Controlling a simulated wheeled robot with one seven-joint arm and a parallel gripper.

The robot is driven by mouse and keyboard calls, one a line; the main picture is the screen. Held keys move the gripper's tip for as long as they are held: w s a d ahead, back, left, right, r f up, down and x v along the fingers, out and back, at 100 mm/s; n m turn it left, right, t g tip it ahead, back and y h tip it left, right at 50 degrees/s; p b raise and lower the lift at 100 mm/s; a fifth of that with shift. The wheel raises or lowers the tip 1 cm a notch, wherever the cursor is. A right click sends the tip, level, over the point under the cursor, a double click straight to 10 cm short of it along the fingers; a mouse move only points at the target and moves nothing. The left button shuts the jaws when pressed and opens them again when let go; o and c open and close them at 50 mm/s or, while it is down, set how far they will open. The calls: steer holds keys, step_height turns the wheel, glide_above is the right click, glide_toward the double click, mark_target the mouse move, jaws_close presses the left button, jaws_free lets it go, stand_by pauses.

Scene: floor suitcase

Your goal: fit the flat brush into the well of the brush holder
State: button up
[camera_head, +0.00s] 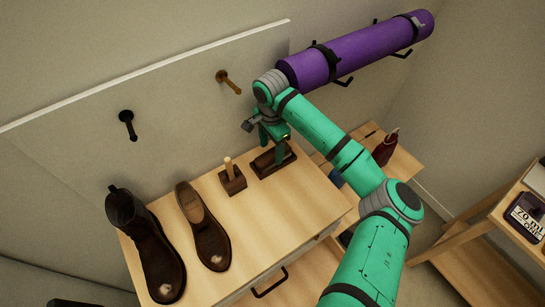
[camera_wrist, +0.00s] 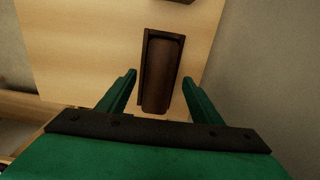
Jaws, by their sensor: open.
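The brush holder (camera_head: 288,157) is a dark brown, narrow tray on the wooden table top, below my gripper. The brown flat brush (camera_head: 264,158) lies lengthwise in or on it. In the wrist view, the brush (camera_wrist: 162,75) shows as a long rounded body, with the holder's dark rim (camera_wrist: 146,50) along its left side and far end. Its near end seems to reach the holder's near edge; I cannot tell if it sits fully down. My gripper (camera_head: 271,143) is open, its fingers (camera_wrist: 159,77) on either side of the brush's near part, with visible gaps.
A dark block with an upright wooden peg (camera_head: 232,178) stands left of the holder. A brown shoe (camera_head: 204,226) and a dark boot (camera_head: 146,243) stand further left. A pegboard (camera_head: 170,95) and a purple rolled mat (camera_head: 360,50) are behind. A dark red bottle (camera_head: 385,147) is right.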

steer(key=shift+w+d+f, duration=0.1)
steer(key=shift+d+f, duration=0.1)
steer(key=shift+f, duration=0.5)
steer(key=shift+d+f, duration=0.2)
steer(key=shift+f, duration=0.5)
steer(key=shift+c, duration=0.3)
steer(key=shift+w, duration=0.1)
steer(key=c, duration=1.3)
steer(key=shift+o, duration=0.2)
steer(key=shift+r, duration=0.2)
steer(key=shift+w+r, duration=0.1)
steer(key=shift+r, duration=0.5)
steer(key=s+d+r, duration=0.5)
steer(key=s+r, duration=0.6)
steer(key=s, duration=0.2)
steer(key=shift+s+r, duration=0.2)
steer(key=shift+s, duration=0.05)
